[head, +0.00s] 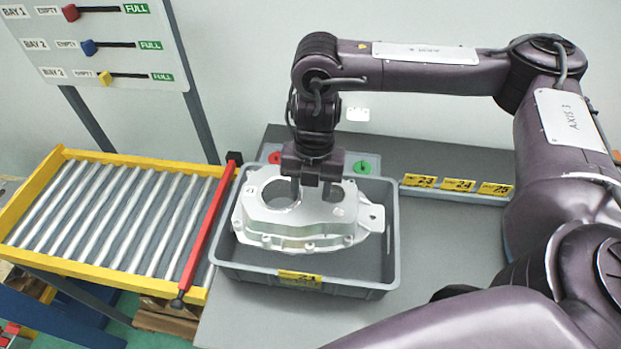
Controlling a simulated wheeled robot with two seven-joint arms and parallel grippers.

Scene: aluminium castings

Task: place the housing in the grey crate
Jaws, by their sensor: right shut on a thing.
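The housing (300,228) is a silvery aluminium casting with two large round openings and a lug at its right end. It is inside the outline of the grey crate (352,287), toward the crate's left and back. I cannot tell whether it rests on the crate floor or hangs just above it. My right gripper (314,192) points down from above and is shut on the housing, at the wall between its two openings. The crate stands on the grey table and carries a yellow label on its front. My left gripper is not in view.
A roller conveyor (100,215) with a yellow frame and a red bar (207,230) lies left of the crate. A red and a green button stand behind the crate. Yellow numbered labels (458,185) line a rail at the back right. A bay board (95,40) stands upper left.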

